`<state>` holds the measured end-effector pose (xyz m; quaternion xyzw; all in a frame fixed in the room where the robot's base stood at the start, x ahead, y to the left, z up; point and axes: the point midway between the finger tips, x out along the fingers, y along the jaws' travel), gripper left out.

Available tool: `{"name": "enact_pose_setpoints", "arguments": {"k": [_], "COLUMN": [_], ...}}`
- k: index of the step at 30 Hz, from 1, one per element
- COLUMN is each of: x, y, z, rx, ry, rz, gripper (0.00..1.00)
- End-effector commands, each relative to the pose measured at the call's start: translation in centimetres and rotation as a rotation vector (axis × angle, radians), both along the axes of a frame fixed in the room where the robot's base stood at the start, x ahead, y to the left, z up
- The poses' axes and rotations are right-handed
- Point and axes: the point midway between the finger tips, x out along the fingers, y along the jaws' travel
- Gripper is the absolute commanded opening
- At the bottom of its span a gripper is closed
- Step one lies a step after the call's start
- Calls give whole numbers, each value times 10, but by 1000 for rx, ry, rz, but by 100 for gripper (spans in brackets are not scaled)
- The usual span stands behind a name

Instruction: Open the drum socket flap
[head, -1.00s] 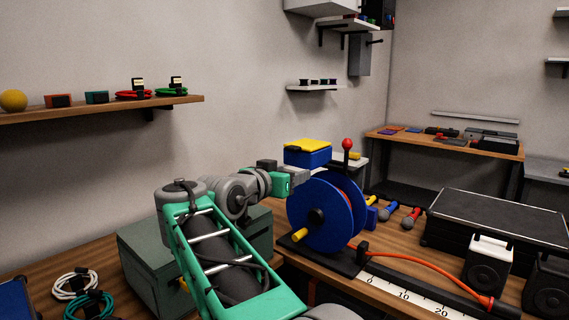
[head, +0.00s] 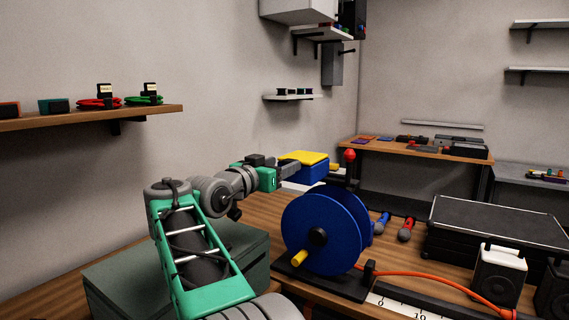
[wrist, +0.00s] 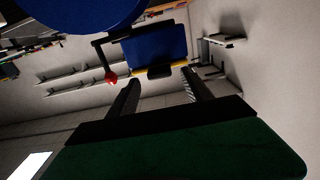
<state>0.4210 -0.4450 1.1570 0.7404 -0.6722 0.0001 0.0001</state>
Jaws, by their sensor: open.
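The cable drum (head: 325,228) is a blue reel with a yellow crank knob, on a black base. A red-tipped black rod (head: 350,158) stands behind it. A blue box (head: 314,171) with a yellow lid (head: 303,157) shows behind the drum's upper left; the lid looks shut. In the wrist view the blue box (wrist: 155,45) shows a yellow edge (wrist: 178,66) and a dark tab (wrist: 158,72). My gripper (wrist: 161,78) is open and empty, its two fingers pointing at that edge on either side of the tab. Whether they touch it cannot be told.
The red knob (wrist: 111,77) is close beside one finger in the wrist view. An orange cable (head: 440,277) runs right from the drum. A grey-green case (head: 180,275) lies under my arm. A black case (head: 500,225) and a speaker (head: 497,275) stand right.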

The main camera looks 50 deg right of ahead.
Motion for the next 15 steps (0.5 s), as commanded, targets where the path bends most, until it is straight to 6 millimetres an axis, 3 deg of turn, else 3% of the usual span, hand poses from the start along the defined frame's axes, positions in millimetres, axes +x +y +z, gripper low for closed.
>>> {"name": "enact_pose_setpoints", "arguments": {"k": [6, 13, 15], "x": [2, 1, 1], "y": [-26, -28, -29], "z": [0, 0, 0], "rx": [1, 0, 0], "ry": [1, 0, 0], "rz": [-2, -2, -3], "gripper": [58, 58, 53]}}
